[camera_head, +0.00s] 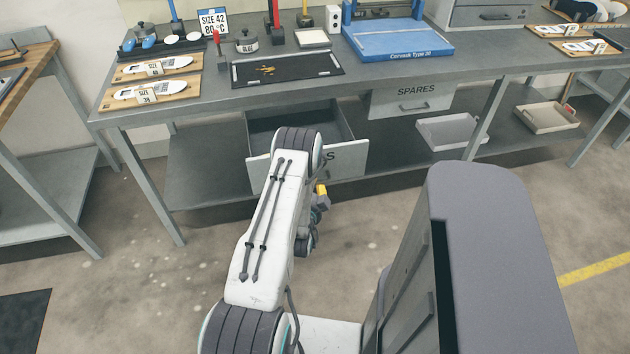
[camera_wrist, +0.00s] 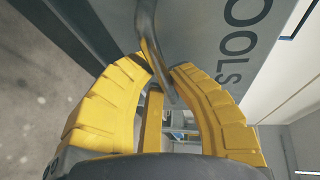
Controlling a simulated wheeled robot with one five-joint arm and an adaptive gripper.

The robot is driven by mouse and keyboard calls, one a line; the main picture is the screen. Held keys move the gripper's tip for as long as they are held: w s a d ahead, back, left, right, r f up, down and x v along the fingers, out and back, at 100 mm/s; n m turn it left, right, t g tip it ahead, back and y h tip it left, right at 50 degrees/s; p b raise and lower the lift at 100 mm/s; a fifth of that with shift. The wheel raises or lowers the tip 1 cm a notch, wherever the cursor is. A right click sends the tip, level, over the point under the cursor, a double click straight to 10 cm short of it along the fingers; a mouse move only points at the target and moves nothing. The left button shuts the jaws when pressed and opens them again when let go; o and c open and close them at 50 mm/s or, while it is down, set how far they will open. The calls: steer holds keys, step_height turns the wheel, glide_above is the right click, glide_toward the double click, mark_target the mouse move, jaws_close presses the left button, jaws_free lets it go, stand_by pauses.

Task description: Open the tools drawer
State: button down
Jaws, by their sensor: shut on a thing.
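The tools drawer (camera_head: 347,160) stands pulled out from under the grey workbench, and its inside shows behind its front in the head view. My arm covers much of its front, so only the end of the lettering shows there. In the wrist view the drawer front (camera_wrist: 205,28) carries the letters "OOLS". My yellow gripper (camera_wrist: 160,72) is shut on the drawer's curved metal handle (camera_wrist: 150,38), which passes between the fingertips. In the head view only a small yellow part of my gripper (camera_head: 321,190) shows beside the arm.
The closed spares drawer (camera_head: 412,101) is to the right under the workbench (camera_head: 380,78). Grey trays (camera_head: 452,132) stand on the lower shelf. A wooden-topped bench (camera_head: 28,58) is at the left. Bare floor (camera_head: 130,270) lies to the left of my arm.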

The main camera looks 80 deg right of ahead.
steer(key=c, duration=1.1)
jaws_free()
steer(key=shift+a, duration=0.1)
steer(key=shift+w+a+r, duration=0.1)
steer(key=shift+a+r, duration=0.15)
steer(key=shift+a, duration=0.95)
steer(key=shift+s+a+r, duration=0.1)
steer(key=shift+a+r, duration=0.15)
steer(key=shift+a, duration=0.9)
steer(key=shift+w+a+r, duration=0.1)
steer(key=shift+a+r, duration=0.15)
steer(key=shift+a, duration=0.95)
